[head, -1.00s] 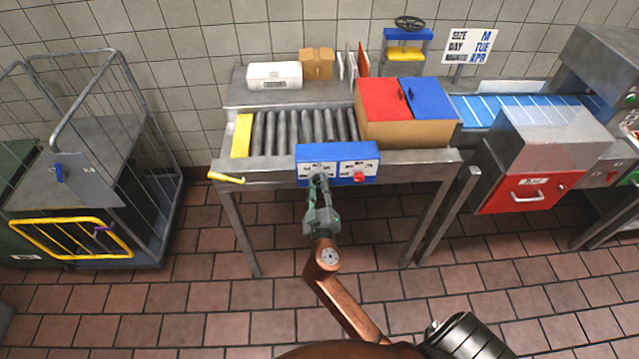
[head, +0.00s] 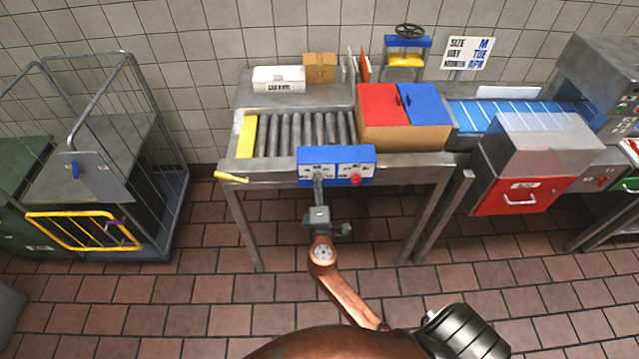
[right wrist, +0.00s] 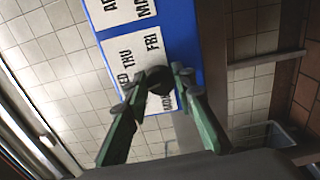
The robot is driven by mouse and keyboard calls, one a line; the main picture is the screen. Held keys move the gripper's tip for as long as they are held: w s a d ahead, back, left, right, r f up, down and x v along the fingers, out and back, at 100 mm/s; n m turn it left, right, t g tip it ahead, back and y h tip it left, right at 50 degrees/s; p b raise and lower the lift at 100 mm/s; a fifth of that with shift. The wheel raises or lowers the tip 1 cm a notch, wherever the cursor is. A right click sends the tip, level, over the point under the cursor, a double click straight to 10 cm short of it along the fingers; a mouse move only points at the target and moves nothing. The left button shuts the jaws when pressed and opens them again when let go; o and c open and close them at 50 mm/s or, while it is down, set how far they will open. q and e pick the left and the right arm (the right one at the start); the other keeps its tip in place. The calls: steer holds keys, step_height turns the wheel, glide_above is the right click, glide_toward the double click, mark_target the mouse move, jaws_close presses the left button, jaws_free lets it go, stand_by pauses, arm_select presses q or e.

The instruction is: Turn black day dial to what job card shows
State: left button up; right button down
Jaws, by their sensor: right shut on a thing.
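The job card (head: 468,52) stands at the back right and reads SIZE M, DAY TUE, with APR on the month line. The dial's pointer is hidden. My left gripper is not in view.
A brown box with red (head: 384,105) and blue (head: 424,103) lids sits right of the rollers (head: 305,135). A yellow-tipped lever (head: 231,177) juts from the table's left front. A wire cage trolley (head: 75,185) stands at left. The floor in front is clear.

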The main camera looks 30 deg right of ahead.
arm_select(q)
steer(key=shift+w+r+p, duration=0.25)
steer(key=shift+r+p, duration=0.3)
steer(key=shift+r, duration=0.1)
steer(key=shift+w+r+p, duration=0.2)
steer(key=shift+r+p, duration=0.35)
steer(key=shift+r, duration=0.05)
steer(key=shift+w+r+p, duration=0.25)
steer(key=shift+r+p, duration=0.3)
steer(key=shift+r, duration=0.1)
arm_select(e)
steer(key=shift+n, duration=3)
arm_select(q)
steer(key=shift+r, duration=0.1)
arm_select(e)
steer(key=shift+a, duration=0.1)
steer(key=c, duration=1.6)
jaws_free()
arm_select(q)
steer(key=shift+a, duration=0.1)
arm_select(e)
steer(key=v, duration=1.2)
